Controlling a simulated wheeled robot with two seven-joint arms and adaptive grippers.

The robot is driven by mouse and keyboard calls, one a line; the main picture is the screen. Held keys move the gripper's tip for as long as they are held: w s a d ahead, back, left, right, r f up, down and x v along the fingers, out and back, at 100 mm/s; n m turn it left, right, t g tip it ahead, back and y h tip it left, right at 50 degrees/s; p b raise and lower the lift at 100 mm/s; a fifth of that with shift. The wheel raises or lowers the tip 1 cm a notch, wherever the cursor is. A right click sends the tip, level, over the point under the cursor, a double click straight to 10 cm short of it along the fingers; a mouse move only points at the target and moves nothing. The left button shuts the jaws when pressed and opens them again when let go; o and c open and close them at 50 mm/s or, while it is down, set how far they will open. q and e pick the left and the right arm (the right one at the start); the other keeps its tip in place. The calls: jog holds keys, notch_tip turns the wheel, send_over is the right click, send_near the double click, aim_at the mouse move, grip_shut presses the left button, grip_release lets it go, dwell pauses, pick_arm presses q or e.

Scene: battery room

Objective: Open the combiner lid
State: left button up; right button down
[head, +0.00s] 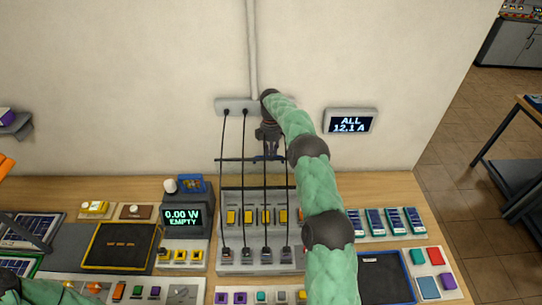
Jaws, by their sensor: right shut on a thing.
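The combiner (261,262) is a grey box on the wooden bench, with a row of yellow switches and several black cables running up to a wall box. Its lid (232,160) shows as a dark bar with a see-through panel, raised behind the switches, so the switch row is uncovered. My right gripper (269,156) points down at the bar, near its middle, and is shut on it. My right forearm hides the combiner's right end. My left arm shows only at the lower left corner; its gripper is out of view.
A wall display (350,121) reads "ALL 12.1 A". A meter (183,217) reading "0.00 W EMPTY" stands left of the combiner. Small solar panels (394,221) lie to the right. The cables hang close around my right gripper. Coloured blocks (436,256) lie at the front right.

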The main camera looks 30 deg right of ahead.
jog(key=shift+w+d+f+p, duration=0.15)
jog(key=shift+w+f+p, duration=0.1)
jog(key=shift+f, duration=0.35)
jog(key=shift+w+d+f+p, duration=0.1)
jog(key=shift+w+d+f, duration=0.1)
jog(key=shift+f, duration=0.4)
jog(key=c, duration=1.3)
grip_release()
jog(key=shift+o, duration=1)
jog(key=shift+w+d, duration=0.1)
jog(key=shift+d, duration=0.05)
notch_tip(320, 180, up, 10)
jog(key=shift+w+r, duration=0.15)
